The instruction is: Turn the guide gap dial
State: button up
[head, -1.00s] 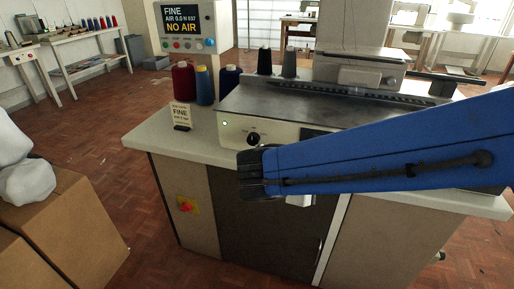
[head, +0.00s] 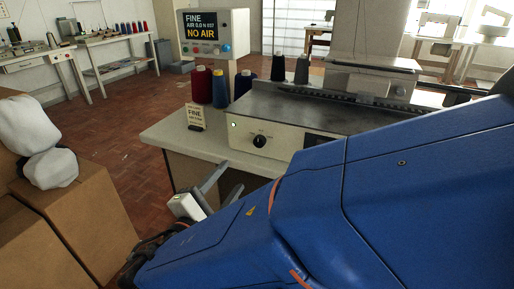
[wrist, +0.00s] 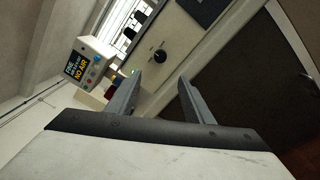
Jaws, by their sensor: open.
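The guide gap dial appears to be the round black knob (head: 260,141) on the pale front panel of the machine. It also shows in the wrist view as a black knob (wrist: 160,57), beyond the fingertips and between their lines. My gripper (head: 232,176) is below and left of the knob in the head view, its two grey fingers apart and empty. In the wrist view my gripper (wrist: 159,79) is open, with clear space between it and the knob. The scale marks around the knob are too small to read.
A display box (head: 213,33) reads "FINE" and "NO AIR". A small "FINE" card (head: 196,117) stands on the table (head: 168,134) near red, blue and dark thread cones. Cardboard boxes (head: 85,205) with white bundles are at left. Open floor lies between boxes and table.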

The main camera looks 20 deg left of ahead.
aim_at(258, 143)
jog(key=w, duration=0.5)
jog(key=w+d, duration=0.1)
jog(key=w, duration=1)
jog(key=shift+w+d, duration=0.2)
jog(key=shift+w, duration=0.05)
jog(key=c, duration=1)
